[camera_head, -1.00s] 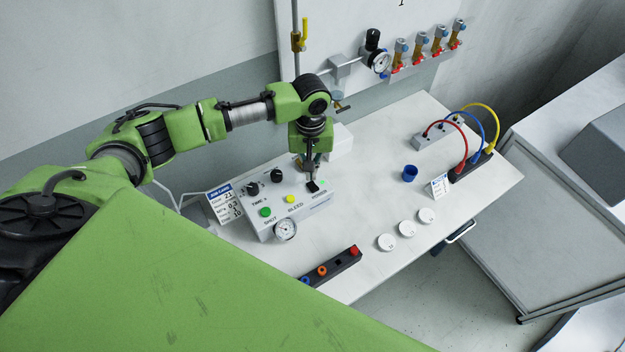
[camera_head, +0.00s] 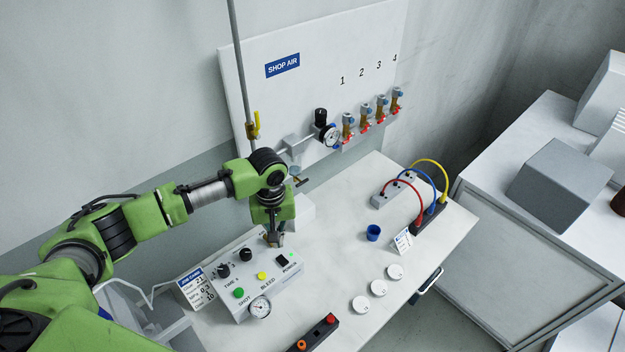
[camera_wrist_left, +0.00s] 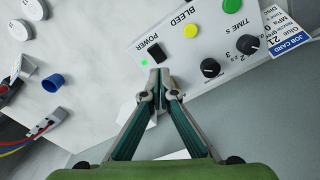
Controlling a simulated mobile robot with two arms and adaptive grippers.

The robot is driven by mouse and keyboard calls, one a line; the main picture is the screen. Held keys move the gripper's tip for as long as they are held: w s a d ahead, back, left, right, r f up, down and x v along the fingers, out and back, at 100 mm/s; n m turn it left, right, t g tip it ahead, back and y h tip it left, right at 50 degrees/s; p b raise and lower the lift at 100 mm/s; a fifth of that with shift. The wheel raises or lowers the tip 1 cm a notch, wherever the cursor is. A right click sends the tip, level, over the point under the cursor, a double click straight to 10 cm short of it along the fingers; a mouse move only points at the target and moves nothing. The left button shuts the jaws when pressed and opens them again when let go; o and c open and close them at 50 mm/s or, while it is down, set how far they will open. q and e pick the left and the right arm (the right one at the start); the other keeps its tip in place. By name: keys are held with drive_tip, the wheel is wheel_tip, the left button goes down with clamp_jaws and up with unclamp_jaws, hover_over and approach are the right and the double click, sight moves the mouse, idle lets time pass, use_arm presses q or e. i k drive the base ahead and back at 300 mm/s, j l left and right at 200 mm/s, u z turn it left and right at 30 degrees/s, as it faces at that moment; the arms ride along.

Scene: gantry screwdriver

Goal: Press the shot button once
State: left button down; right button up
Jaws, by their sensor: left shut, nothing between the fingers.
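The grey-white control box (camera_head: 232,313) stands on the bench. The round green button labelled SHOT (camera_head: 239,292) is at its front left; in the wrist view it is partly cut off at the top edge (camera_wrist_left: 195,4). A yellow BLEED button (camera_head: 262,276) sits beside it. The black POWER rocker (camera_head: 281,260) is at the right, with a small green light (camera_wrist_left: 144,62) lit. My left gripper (camera_head: 274,243) is shut and empty, pointing down by the box's back edge, near the rocker and apart from the SHOT button. My right gripper is not in view.
Two black knobs (camera_head: 224,270) stand at the box's back left. A job card (camera_head: 195,288) stands left of the box, and a gauge (camera_head: 260,307) is on its front. White discs (camera_head: 378,288), a blue cup (camera_head: 373,233) and a black strip (camera_head: 315,336) lie to the right.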

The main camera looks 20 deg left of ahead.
sight(240, 292)
drive_tip(key=k+l, duration=0.5)
drive_tip(key=k, duration=0.2)
drive_tip(key=k+l, duration=0.5)
drive_tip(key=k, duration=0.15)
